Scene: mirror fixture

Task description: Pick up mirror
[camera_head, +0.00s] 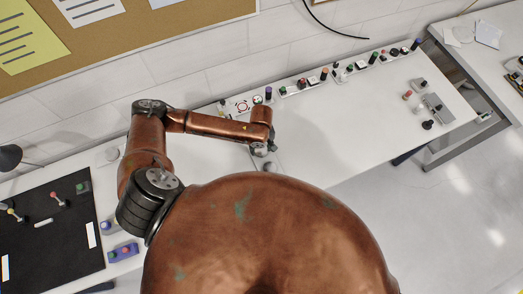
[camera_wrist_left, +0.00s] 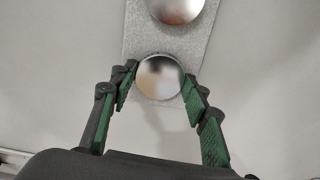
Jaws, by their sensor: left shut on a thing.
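In the left wrist view a small round mirror (camera_wrist_left: 159,77) with a shiny, blurry reflecting face lies between the green-padded fingers of my left gripper (camera_wrist_left: 160,80). The fingertips are at its left and right edges, and the gripper is shut on it. The mirror overlaps the lower end of a grey speckled plate (camera_wrist_left: 140,35); I cannot tell whether it is touching the plate or lifted. In the head view my left arm reaches in over the white table, and its wrist end (camera_head: 260,147) points down; the fingers are not clear there. My right gripper is not in view.
A second round mirror (camera_wrist_left: 176,8) is on the plate just above the held one. In the head view, several small coloured parts stand along the wall at the back of the table (camera_head: 330,130). A black mat (camera_head: 60,250) lies at left. The table's middle is mostly clear.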

